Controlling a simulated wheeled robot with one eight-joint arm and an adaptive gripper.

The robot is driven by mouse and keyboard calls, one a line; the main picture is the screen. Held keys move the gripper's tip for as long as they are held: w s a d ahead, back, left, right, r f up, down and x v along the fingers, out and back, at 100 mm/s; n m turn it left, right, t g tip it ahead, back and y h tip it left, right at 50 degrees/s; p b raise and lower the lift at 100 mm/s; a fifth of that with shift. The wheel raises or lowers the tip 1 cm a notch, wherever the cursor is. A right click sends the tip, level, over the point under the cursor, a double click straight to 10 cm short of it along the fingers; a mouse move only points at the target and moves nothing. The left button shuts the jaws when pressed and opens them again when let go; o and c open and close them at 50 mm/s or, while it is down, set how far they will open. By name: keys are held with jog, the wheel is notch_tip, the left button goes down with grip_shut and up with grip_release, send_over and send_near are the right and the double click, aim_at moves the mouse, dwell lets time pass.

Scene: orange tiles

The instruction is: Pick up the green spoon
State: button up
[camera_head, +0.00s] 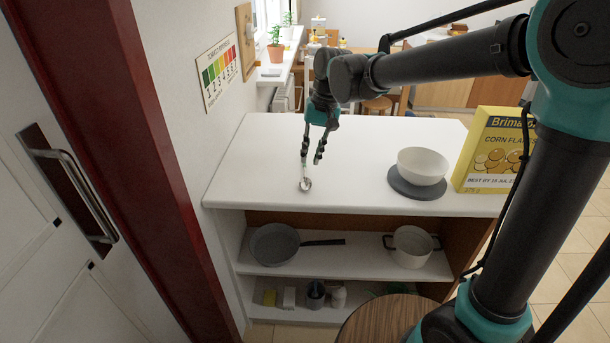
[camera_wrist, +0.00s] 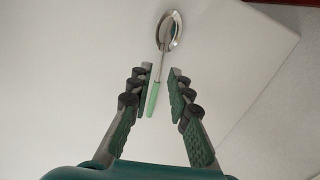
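The spoon (camera_wrist: 168,33) has a shiny metal bowl and a green handle. In the wrist view it lies on the white surface, its bowl ahead of the fingertips and its green handle end between the fingers, nearer the left one. In the head view the spoon's bowl (camera_head: 305,185) shows on the white counter top (camera_head: 240,175); its handle is hard to make out. My gripper (camera_head: 311,161) points down over the counter at the spoon; it also shows in the wrist view (camera_wrist: 161,80). Its fingers are apart, with a gap around the handle. I cannot tell its exact height above the counter.
A white bowl (camera_head: 423,163) stands on a grey round plate (camera_head: 400,188) to the right. A yellow corn flakes box (camera_head: 492,150) stands at the counter's right end. The shelf below holds a pan (camera_head: 274,244) and a pot (camera_head: 411,247). The counter left of the spoon is clear.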

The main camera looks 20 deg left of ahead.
aim_at(305, 174)
jog(key=f, duration=0.2)
jog(key=a+f, duration=0.1)
jog(key=f, duration=0.2)
jog(key=shift+s+a, duration=0.1)
jog(key=shift+s, duration=0.1)
grip_shut()
